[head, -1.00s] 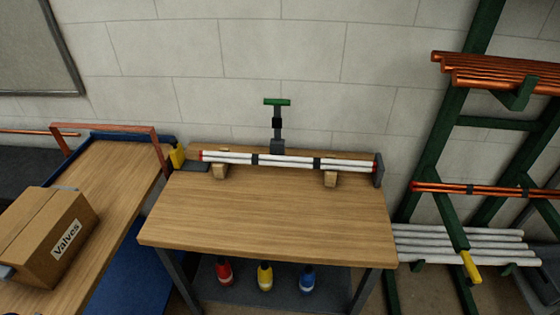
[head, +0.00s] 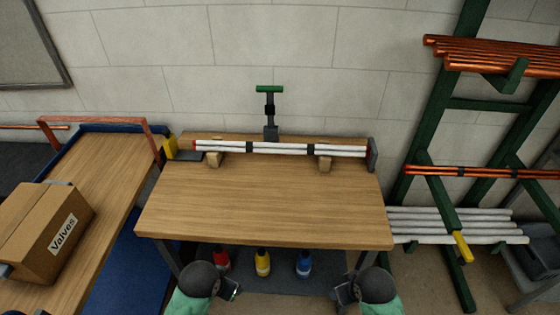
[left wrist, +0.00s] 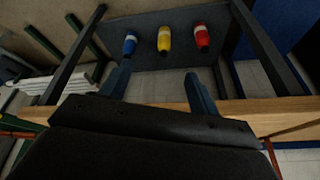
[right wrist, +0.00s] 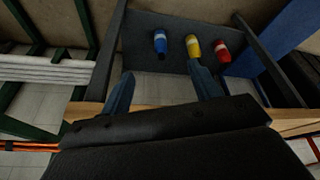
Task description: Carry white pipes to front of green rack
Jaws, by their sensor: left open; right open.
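A bundle of white pipes (head: 285,149) with dark bands lies on two wooden blocks at the back of the wooden bench (head: 260,205). The green rack (head: 440,135) stands to the right of the bench. It holds copper pipes (head: 490,55) high up and more white pipes (head: 455,226) low down. My left gripper (head: 233,290) and right gripper (head: 340,292) are at the bench's front edge, below the top, both apart from the bundle. Each is open and empty; their fingers show in the left wrist view (left wrist: 158,92) and the right wrist view (right wrist: 163,92).
A cart (head: 110,160) with a box marked Valves (head: 42,230) stands to the left. A clamp post with a green handle (head: 269,110) stands behind the bundle. Red, yellow and blue bottles (head: 263,263) stand on the lower shelf. The bench top's middle is clear.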

